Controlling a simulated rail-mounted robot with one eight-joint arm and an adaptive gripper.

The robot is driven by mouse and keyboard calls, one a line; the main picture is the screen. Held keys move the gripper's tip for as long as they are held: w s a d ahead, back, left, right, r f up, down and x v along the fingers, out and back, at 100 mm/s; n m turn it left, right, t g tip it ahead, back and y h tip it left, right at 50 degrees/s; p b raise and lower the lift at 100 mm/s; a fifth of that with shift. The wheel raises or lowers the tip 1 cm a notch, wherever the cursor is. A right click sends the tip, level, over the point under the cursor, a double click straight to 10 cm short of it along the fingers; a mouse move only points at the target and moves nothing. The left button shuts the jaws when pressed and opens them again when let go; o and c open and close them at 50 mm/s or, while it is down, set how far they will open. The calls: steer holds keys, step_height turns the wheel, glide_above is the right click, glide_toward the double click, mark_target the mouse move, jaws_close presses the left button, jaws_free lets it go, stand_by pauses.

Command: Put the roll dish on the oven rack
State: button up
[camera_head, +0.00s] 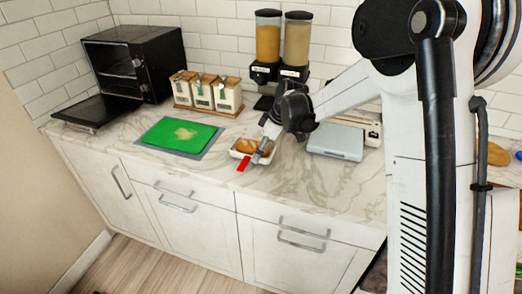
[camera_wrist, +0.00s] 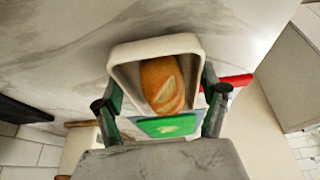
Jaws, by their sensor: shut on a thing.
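The roll dish (camera_head: 235,154) is a small white rectangular dish with a brown bread roll (camera_head: 246,146) in it. It is over the counter, right of the green board; I cannot tell whether it touches the counter. My gripper (camera_head: 258,152) is shut on the dish. In the wrist view the fingers are at both sides of the dish (camera_wrist: 155,47), and the roll (camera_wrist: 162,84) lies inside. The black oven (camera_head: 160,62) stands at the back left with its door (camera_head: 95,111) folded down open. The oven rack (camera_head: 121,69) shows partly inside the dark cavity.
A green cutting board (camera_head: 181,135) on a grey mat lies between the dish and the oven. Several lidded canisters (camera_head: 201,94) on a wooden tray and two dispensers (camera_head: 268,42) stand along the wall. A grey flat-topped appliance (camera_head: 336,141) is at the right.

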steer(key=shift+f, duration=0.35)
steer(key=shift+f, duration=0.15)
steer(key=o, duration=1.5)
steer(key=shift+c, duration=0.2)
